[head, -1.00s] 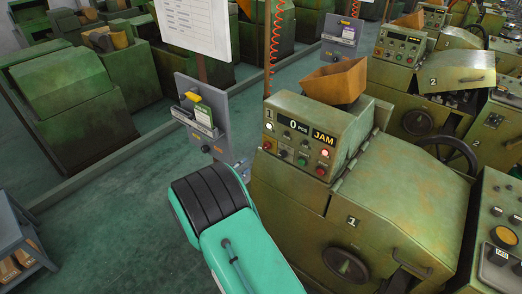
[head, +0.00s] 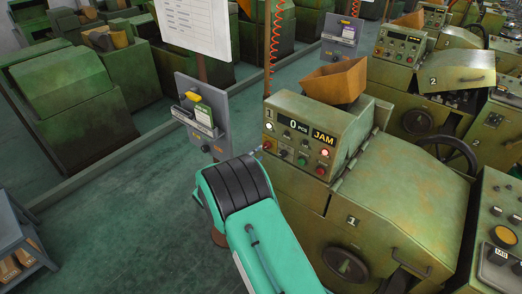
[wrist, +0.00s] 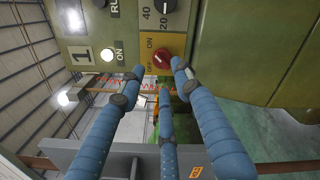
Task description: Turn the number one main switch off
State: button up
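The number one machine's main switch is a red knob (wrist: 162,58) on an orange plate in the wrist view. Beside it are a lit white lamp (wrist: 107,55) marked ON and a plate with a 1. In the head view the red knob (head: 267,145) sits at the left of the panel, under the white lamp (head: 269,127). My gripper (wrist: 158,76) has its blue fingers spread, with the fingertips close to the knob and nothing held. I cannot tell whether a finger touches it. My teal arm mostly hides the gripper in the head view.
The panel (head: 303,142) carries other buttons and a display reading 0 PCS and JAM. A grey board (head: 205,118) with a yellow item and cards stands left of the machine. Machine two (head: 458,76) is at the right.

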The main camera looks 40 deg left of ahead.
aim_at(264, 147)
jog(key=shift+w, duration=2.5)
grip_shut()
